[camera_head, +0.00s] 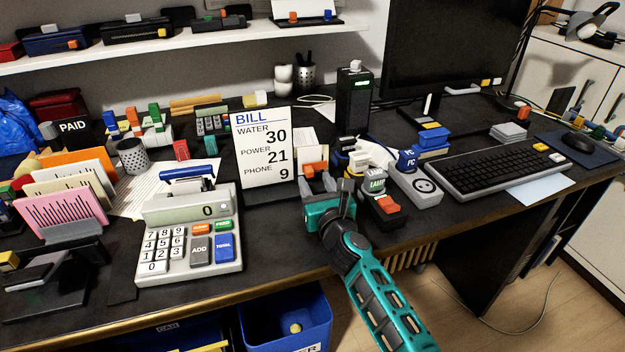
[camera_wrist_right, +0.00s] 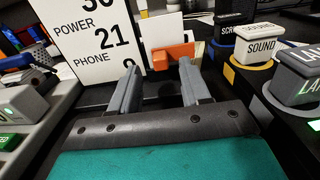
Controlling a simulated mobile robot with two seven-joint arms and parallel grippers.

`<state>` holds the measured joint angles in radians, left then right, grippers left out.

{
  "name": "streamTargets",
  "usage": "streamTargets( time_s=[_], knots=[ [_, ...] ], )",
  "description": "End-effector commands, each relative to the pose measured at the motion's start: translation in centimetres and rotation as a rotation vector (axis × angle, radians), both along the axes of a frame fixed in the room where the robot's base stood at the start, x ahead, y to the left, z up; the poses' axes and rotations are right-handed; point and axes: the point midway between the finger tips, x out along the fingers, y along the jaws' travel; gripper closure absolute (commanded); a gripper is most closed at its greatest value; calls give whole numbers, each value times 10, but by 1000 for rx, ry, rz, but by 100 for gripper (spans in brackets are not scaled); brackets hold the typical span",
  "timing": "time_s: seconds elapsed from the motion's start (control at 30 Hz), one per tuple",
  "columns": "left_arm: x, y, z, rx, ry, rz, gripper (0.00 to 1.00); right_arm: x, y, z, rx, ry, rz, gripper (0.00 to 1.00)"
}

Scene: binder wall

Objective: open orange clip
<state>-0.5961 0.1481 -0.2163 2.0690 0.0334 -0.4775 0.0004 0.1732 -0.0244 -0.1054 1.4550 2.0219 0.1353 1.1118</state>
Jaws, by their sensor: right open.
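The orange clip (camera_head: 316,168) sits in front of a white paper or card, just right of the BILL sheet (camera_head: 264,150). In the right wrist view the clip (camera_wrist_right: 172,55) lies ahead of the fingertips, a little right of the middle between them. My right gripper (camera_head: 330,183) is open, at the near side of the clip. In the wrist view its two grey fingers (camera_wrist_right: 160,72) stand apart with nothing between them, and they look apart from the clip, though the exact gap is hard to tell. My left gripper is not in view.
Right of the gripper are labelled plugs, LAMP (camera_head: 377,184) and SOUND (camera_wrist_right: 262,45), and a grey socket box (camera_head: 418,186). A calculator (camera_head: 190,235) stands to the left. The keyboard (camera_head: 495,168) is farther right. The desk's front edge is bare near my arm.

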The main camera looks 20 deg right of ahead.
Motion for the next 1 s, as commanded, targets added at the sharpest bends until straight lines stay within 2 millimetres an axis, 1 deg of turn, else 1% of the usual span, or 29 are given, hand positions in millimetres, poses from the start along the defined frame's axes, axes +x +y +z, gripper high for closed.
streamTargets(
  time_s=[0.03, 0.1, 0.23, 0.37, 0.6, 1.0],
  knots=[
    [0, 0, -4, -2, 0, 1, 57, 8, 0, -1, 0, -2, 0, 53],
    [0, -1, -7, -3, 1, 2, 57, 16, 0, -2, -1, -1, 0, 53],
    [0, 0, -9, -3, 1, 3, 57, 26, 0, -1, -1, -1, 0, 53],
    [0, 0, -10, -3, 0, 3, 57, 29, 0, -1, -2, 1, 0, 53],
    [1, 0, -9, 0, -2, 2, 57, 29, 0, 0, -2, 1, 1, 53],
    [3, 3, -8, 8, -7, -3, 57, 29, 0, 0, -2, 0, 1, 92]
  ],
)
